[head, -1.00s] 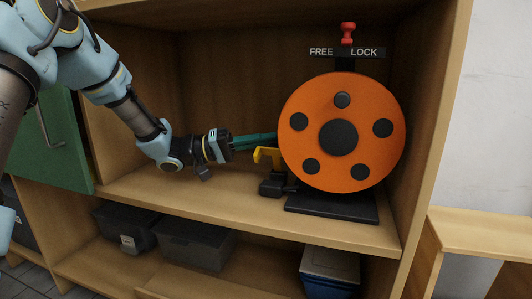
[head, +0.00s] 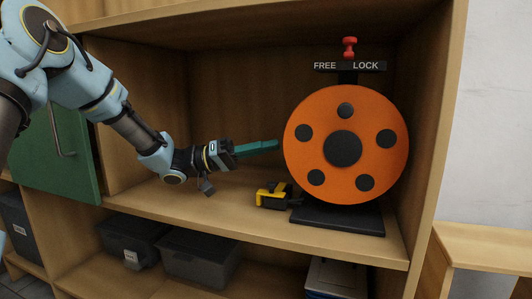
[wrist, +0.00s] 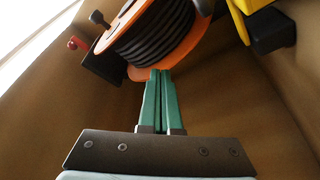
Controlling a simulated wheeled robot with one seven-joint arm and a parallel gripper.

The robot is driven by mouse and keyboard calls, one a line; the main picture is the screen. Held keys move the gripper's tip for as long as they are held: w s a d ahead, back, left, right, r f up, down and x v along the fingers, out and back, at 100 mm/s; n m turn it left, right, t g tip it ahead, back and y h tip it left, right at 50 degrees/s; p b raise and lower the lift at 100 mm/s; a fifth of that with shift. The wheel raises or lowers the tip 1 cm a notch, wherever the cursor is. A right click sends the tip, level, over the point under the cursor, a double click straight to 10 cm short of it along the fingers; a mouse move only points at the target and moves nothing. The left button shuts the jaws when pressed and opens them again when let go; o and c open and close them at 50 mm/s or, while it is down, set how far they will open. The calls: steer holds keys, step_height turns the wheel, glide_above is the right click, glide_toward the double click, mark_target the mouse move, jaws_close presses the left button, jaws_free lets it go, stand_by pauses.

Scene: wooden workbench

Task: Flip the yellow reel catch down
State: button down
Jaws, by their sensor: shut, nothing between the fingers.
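The yellow catch (head: 266,197) sits low at the left of the orange reel (head: 308,157) in the head view. It lies flat and low over its black mount. Part of the yellow catch (wrist: 252,5) and its black block (wrist: 272,32) show at the top right of the wrist view. My gripper (head: 277,144) is shut and empty, its teal fingers together above the catch, tips near the reel's left edge. In the wrist view the shut fingers (wrist: 160,75) overlap the reel (wrist: 140,72) rim; I cannot tell whether they touch it.
The reel stands on a black base (head: 340,220) on the wooden shelf. The cabinet wall is close on the right. Dark bins (head: 200,257) sit on the lower shelf.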

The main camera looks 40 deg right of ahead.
steer(key=w+d+p+v, duration=0.1)
steer(key=p+v, duration=0.1)
steer(key=v, duration=0.7)
steer(key=shift+w+p, duration=0.4)
steer(key=shift+w, duration=0.05)
steer(key=shift+d+r, duration=0.1)
steer(key=shift+r, duration=0.05)
steer(key=shift+s, duration=0.1)
